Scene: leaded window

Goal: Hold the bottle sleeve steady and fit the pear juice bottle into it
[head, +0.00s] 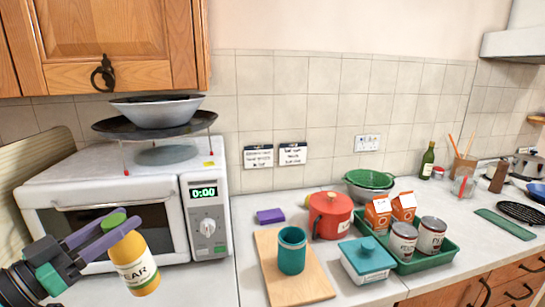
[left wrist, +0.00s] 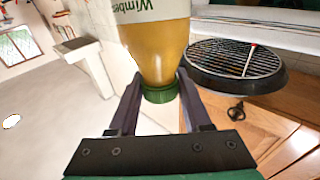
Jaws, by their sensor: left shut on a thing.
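The pear juice bottle (head: 136,264) is yellow with a white label and a green cap. My left gripper (head: 128,219) is shut on it around the neck, just below the cap, and holds it in front of the microwave, slightly tilted. In the left wrist view the bottle (left wrist: 158,50) sits between the two fingers, its green cap toward the palm. The teal bottle sleeve (head: 291,256) stands upright with its open top up, well to the right of the bottle. Nothing touches the sleeve. My right gripper is in neither view.
The sleeve stands on a wooden board (head: 272,276). A red pot (head: 330,217), a teal lidded box (head: 367,262) and a green tray (head: 432,259) with cartons and cans are close to its right. The microwave (head: 105,182) is behind my left gripper.

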